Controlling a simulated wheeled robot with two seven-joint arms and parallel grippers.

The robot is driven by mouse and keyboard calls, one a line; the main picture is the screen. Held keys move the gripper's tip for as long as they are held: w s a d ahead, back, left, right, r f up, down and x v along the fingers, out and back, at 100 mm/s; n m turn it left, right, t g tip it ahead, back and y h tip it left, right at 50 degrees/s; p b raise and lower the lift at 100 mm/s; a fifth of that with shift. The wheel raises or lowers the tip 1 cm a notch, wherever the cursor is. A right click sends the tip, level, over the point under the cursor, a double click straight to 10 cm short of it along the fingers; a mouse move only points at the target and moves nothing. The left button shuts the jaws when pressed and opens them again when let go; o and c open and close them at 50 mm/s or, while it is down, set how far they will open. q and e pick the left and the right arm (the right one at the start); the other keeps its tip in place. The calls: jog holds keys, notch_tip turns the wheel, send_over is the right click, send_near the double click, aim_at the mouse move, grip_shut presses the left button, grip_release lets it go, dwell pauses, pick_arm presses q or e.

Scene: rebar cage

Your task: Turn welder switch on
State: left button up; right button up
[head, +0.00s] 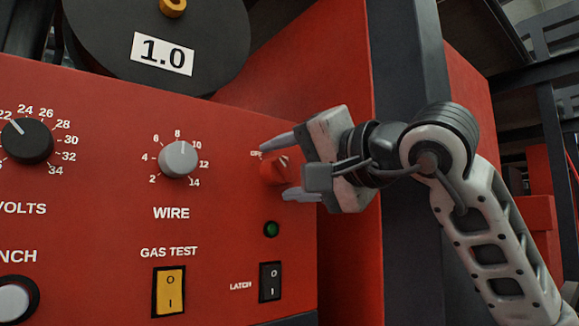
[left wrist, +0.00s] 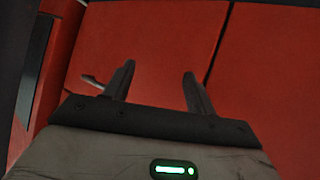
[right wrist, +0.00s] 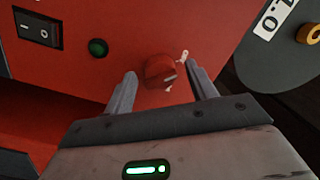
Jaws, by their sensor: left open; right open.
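The welder's red front panel (head: 90,220) fills the left of the head view. A red rotary switch (head: 274,170) with a pale mark sits at its upper right, its label partly hidden. My right gripper (head: 288,166) is open, with one finger above and one below this switch. In the right wrist view the red switch (right wrist: 160,71) shows between the tips of the right gripper (right wrist: 162,84); I cannot tell whether they touch it. My left gripper (left wrist: 156,70) is open and empty in front of red panels in the left wrist view, and out of the head view.
A green lamp (head: 271,229) and a black latch rocker (head: 270,282) sit below the red switch. A grey wire knob (head: 178,159), a black volts knob (head: 27,141) and a yellow gas test rocker (head: 169,291) are further left. A black spool (head: 100,40) is above.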

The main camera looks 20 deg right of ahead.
jog(key=c, duration=1)
jog(key=shift+o, duration=0.2)
